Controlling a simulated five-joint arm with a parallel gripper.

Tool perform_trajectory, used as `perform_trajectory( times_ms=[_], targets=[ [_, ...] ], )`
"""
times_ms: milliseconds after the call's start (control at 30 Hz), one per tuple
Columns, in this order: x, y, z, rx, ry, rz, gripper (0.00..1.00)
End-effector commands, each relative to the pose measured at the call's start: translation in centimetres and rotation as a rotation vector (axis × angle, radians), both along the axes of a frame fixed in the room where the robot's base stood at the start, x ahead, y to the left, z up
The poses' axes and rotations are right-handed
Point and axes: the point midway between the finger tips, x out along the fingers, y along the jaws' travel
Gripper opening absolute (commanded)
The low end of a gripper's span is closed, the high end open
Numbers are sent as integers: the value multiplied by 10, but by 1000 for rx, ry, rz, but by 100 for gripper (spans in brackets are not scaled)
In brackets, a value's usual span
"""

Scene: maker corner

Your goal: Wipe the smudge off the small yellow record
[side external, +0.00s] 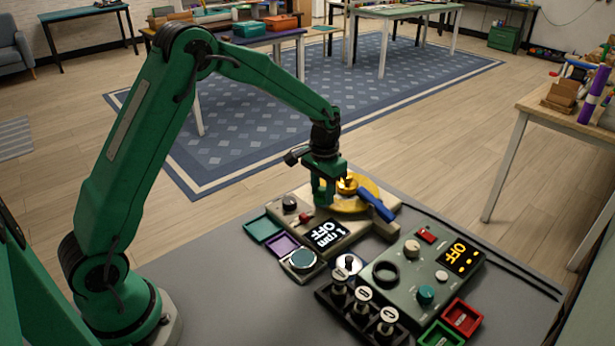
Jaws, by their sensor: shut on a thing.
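A yellow disc, which looks like the small yellow record (350,207), lies on a cream-coloured unit (349,233) on the grey bench. A rounded gold piece (347,184) stands on or just above it. A blue bar (377,206) reaches over the disc's right side. My gripper (324,198) points down at the disc's left edge and covers part of it. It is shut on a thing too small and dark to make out. I cannot tell whether that thing touches the disc. No smudge can be made out.

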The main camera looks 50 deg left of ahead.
Motion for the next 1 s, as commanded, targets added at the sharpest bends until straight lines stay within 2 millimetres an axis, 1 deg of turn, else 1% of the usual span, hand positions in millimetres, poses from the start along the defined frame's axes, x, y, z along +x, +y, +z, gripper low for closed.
perform_trajectory(
  times_ms=[33, 167, 700, 1000],
  targets=[
    [-1, 0, -4, 0, 7, 1, 19],
    [4, 0, -4, 0, 6, 1, 19],
    [36, -1, -3, 0, 6, 0, 19],
    [39, -1, -1, 0, 3, 0, 19]
  ],
)
